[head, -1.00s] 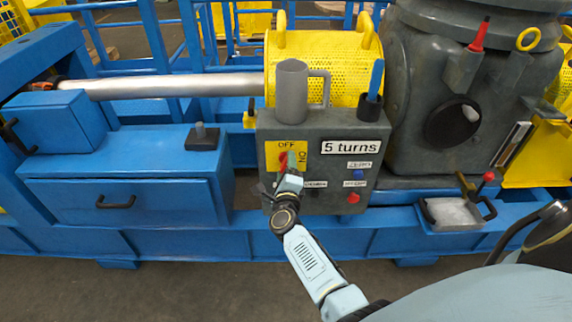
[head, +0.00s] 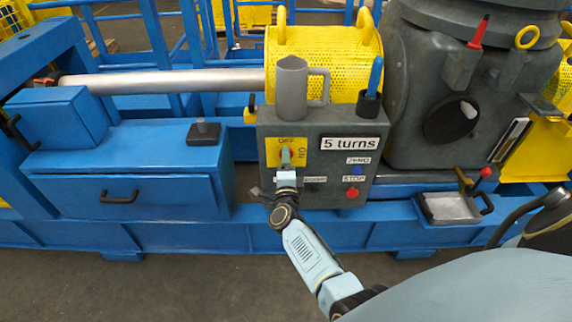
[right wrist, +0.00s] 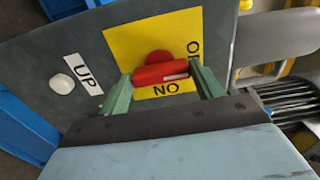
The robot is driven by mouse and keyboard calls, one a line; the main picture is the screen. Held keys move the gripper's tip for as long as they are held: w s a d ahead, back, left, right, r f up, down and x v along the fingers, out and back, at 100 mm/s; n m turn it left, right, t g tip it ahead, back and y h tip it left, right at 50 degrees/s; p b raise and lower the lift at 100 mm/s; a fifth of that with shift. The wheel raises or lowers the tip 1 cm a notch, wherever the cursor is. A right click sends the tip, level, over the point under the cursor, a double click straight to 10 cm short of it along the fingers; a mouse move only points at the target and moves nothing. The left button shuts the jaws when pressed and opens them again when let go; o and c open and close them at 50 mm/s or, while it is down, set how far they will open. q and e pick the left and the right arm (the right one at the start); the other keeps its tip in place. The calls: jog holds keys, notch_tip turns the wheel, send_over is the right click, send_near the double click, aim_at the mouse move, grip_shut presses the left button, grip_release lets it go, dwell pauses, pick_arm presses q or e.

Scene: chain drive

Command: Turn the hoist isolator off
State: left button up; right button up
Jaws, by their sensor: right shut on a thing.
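The hoist isolator is a red rotary handle on a yellow plate (head: 271,146) on the front of the grey control box. OFF is printed at the plate's top and ON at its right. My right gripper (head: 286,155) reaches up to it from below and covers most of the handle in the head view. In the right wrist view, the red handle (right wrist: 160,75) sits between the two green fingers of my right gripper (right wrist: 160,85), which are shut on it. The handle's exact angle is hard to tell. My left gripper is not in view.
A grey mug (head: 291,88) and a holder with a blue-handled tool (head: 374,78) stand on top. A small tray (head: 450,208) sits at right.

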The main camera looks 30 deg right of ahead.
jog(key=o, duration=1)
jog(key=shift+s, duration=0.1)
pick_arm(q)
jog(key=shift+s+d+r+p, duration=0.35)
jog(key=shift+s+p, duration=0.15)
jog(key=shift+p, duration=0.05)
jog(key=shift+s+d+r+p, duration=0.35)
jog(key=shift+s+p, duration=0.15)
jog(key=shift+p, duration=0.05)
pick_arm(e)
jog(key=v, duration=1.3)
jog(key=shift+s, duration=0.15)
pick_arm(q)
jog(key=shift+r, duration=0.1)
pick_arm(e)
jog(key=shift+a+f, duration=0.1)
